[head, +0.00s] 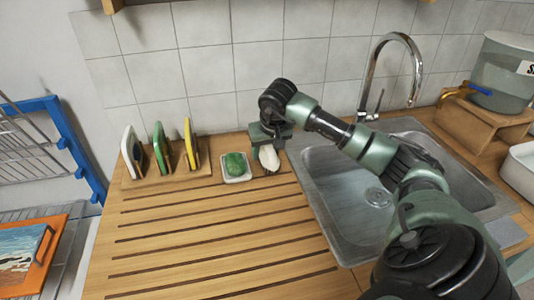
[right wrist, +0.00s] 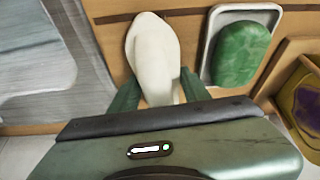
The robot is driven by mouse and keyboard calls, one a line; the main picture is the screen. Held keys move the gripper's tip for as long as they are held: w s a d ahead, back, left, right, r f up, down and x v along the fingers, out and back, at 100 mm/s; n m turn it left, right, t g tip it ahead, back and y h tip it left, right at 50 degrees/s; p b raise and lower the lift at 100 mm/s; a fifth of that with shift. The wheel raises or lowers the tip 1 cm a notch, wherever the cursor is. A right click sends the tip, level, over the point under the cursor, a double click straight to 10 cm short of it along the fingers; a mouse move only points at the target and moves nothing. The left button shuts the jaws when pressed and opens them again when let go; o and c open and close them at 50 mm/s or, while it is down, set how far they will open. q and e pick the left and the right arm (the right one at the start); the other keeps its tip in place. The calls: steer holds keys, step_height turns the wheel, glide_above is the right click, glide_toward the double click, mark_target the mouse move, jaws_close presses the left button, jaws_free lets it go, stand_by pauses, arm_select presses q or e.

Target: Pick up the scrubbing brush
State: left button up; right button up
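A smooth white rounded thing, which I take for the scrubbing brush, lies on the wooden counter (head: 215,225) beside the sink; it shows in the head view (head: 268,158) and the right wrist view (right wrist: 152,52). Its bristles do not show. My right gripper (head: 268,143) is low behind it, close to the tiled wall. In the right wrist view its two green fingers (right wrist: 158,80) stand apart, one on each side of the white thing's near end. A firm grip does not show. My left gripper is not in view.
A white dish (head: 236,179) with a green sponge (head: 236,164) sits just left of the brush. A wooden rack (head: 168,179) holding several boards stands further left. The metal sink (head: 340,200) is at right. The grooved counter in front is clear.

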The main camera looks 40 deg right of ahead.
jaws_close()
steer(key=shift+r, duration=0.1)
step_height(320, 180, up, 20)
steer(key=shift+p, duration=0.3)
